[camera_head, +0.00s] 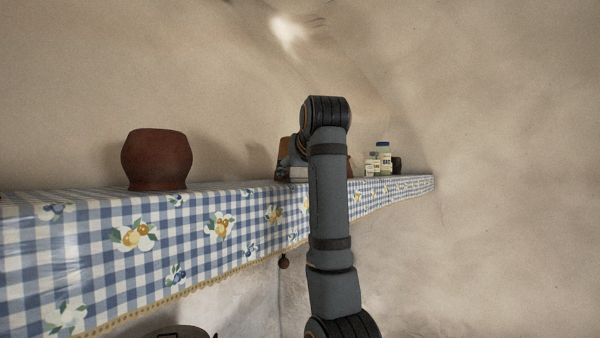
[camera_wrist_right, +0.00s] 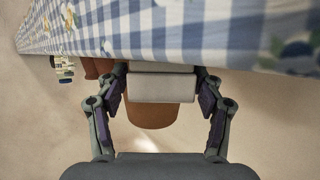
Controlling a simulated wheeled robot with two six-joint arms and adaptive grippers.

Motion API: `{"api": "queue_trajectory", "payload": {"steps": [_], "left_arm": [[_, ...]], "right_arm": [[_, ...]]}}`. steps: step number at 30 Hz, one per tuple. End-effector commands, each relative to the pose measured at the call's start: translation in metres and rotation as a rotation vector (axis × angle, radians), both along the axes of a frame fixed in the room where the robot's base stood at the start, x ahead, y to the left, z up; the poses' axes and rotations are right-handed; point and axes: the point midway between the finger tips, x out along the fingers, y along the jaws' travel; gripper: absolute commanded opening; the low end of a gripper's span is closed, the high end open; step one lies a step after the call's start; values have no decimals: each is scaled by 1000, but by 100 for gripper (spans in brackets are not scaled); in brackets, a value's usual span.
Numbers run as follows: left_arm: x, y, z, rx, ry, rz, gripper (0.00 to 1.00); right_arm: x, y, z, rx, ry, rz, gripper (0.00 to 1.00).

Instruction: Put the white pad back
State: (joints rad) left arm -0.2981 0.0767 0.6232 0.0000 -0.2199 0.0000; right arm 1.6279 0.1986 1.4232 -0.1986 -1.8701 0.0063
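The white pad (camera_wrist_right: 162,88) shows as a pale block in the right wrist view, between the fingers of my right gripper (camera_wrist_right: 161,88). The fingers are spread, one on each side of it. A narrow gap shows beside each finger, and the fingertips come close to its sides at the cloth end. In the head view a white edge (camera_head: 298,173) shows low on the shelf beside my right arm, which hides most of that spot. My left gripper is in neither view.
A shelf with a blue checked cloth (camera_head: 190,240) runs along the wall. A dark red pot (camera_head: 157,160) stands on its left part. A brown object (camera_wrist_right: 152,116) is just behind the pad. Small jars (camera_head: 382,160) stand further right. Bare cloth lies between pot and arm.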

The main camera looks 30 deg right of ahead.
Motion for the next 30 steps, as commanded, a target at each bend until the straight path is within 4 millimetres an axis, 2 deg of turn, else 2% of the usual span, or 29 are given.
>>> {"api": "queue_trajectory", "payload": {"steps": [3,12,16,20,21,24,27,30], "left_arm": [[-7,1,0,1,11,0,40],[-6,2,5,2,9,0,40],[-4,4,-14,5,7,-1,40],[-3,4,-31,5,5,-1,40],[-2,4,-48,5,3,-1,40],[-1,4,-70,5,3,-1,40],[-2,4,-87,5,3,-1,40],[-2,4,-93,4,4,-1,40]], "right_arm": [[0,0,0,0,0,0,75],[-1,1,7,0,-1,0,75],[-23,10,11,-1,-5,2,75],[-56,24,24,-2,-7,3,75],[-58,25,19,2,-3,2,75],[-68,29,24,3,-3,2,75],[-78,33,29,0,-2,2,75],[-91,39,41,0,-2,2,75]]}}
